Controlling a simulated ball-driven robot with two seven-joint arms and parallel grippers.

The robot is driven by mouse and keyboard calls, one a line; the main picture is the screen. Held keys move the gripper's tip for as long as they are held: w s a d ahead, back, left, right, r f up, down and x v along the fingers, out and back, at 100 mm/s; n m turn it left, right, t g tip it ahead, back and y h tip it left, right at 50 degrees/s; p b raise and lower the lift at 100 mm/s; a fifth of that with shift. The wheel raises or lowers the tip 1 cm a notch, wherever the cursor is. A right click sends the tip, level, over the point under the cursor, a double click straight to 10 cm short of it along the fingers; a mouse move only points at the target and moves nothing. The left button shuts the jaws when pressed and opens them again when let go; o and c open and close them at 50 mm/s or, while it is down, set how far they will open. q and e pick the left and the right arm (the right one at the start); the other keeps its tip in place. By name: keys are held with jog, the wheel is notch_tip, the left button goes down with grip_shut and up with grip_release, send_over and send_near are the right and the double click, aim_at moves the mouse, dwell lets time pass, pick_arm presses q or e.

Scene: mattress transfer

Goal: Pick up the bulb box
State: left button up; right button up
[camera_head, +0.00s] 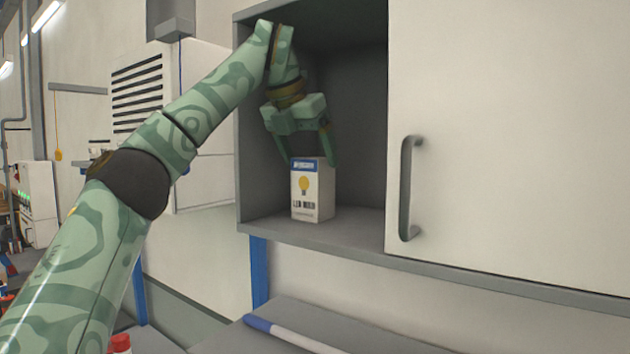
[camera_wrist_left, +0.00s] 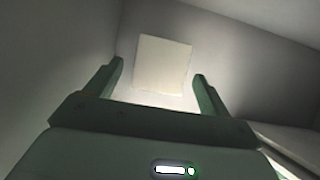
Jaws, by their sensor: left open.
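The bulb box (camera_head: 313,195) is white with a blue top band and a yellow bulb picture. It stands upright on the floor of the open grey cabinet compartment (camera_head: 345,222). My left gripper (camera_head: 308,163) points down just above the box, its fingers apart at either side of the box's top. In the left wrist view the box's pale top (camera_wrist_left: 162,66) shows ahead, between and beyond the open fingers (camera_wrist_left: 158,82). Whether a finger touches the box cannot be told. My right gripper is in neither view.
A closed white cabinet door (camera_head: 510,130) with a grey handle (camera_head: 408,188) is right of the compartment. The compartment walls stand close around my left gripper. Below is a grey surface with a white, blue-ended tube (camera_head: 290,334). A red-capped item (camera_head: 121,343) is at bottom left.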

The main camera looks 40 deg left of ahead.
aim_at(314, 173)
pick_arm(q)
jog(key=x, duration=0.4)
jog(key=shift+s+f, duration=0.15)
jog(key=shift+f, duration=0.1)
jog(key=shift+w+a+f, duration=0.1)
jog(key=shift+w+f, duration=0.05)
jog(key=shift+w, duration=0.15)
jog(key=shift+s, duration=0.25)
jog(key=c, duration=1.1)
jog(key=shift+o, duration=0.2)
jog(key=shift+w, duration=0.15)
